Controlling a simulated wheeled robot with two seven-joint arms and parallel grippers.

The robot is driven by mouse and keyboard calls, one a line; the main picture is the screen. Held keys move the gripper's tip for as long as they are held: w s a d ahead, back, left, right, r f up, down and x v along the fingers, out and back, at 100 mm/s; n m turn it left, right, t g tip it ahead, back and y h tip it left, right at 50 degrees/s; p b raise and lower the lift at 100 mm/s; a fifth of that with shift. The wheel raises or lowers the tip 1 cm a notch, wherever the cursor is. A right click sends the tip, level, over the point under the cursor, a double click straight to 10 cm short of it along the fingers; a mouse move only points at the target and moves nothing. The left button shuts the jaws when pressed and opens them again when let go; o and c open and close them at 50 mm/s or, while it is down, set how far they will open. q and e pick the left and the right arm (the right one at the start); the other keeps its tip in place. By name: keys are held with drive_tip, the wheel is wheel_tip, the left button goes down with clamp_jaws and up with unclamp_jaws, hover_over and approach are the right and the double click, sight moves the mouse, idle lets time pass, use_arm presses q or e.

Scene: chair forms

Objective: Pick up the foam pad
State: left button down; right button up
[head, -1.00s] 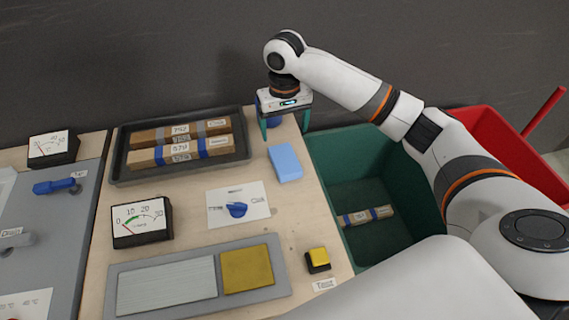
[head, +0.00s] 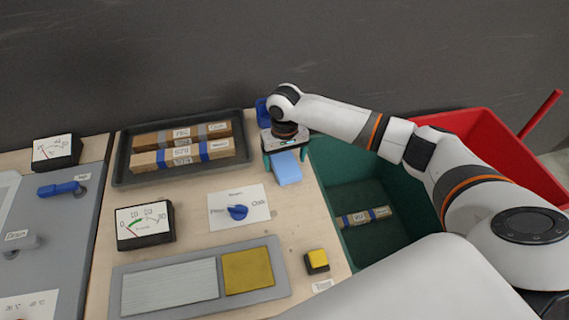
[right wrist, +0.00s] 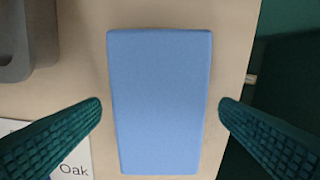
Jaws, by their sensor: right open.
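The foam pad (head: 287,170) is a light blue block lying on the wooden table near its right edge. In the right wrist view the pad (right wrist: 160,100) lies lengthwise between my fingers. My right gripper (head: 284,164) is above the far part of the pad in the head view. Its green ridged fingers (right wrist: 160,112) are open, one on each side of the pad, with a gap to it on both sides. My left gripper is not in view.
A dark tray (head: 117,172) with wrapped bars stands left of the pad. A dial card (head: 255,211) labelled Oak is nearby. A green bin (head: 345,175) adjoins the table's right edge, with a red bin (head: 490,135) beyond. A blue object (head: 262,110) stands behind my right gripper.

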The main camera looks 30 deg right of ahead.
sight(285, 162)
drive_tip(key=c, duration=1.1)
drive_tip(key=shift+o, duration=0.2)
drive_tip(key=shift+r, duration=0.15)
wheel_tip(285, 162, up, 10)
drive_tip(key=b, duration=0.1)
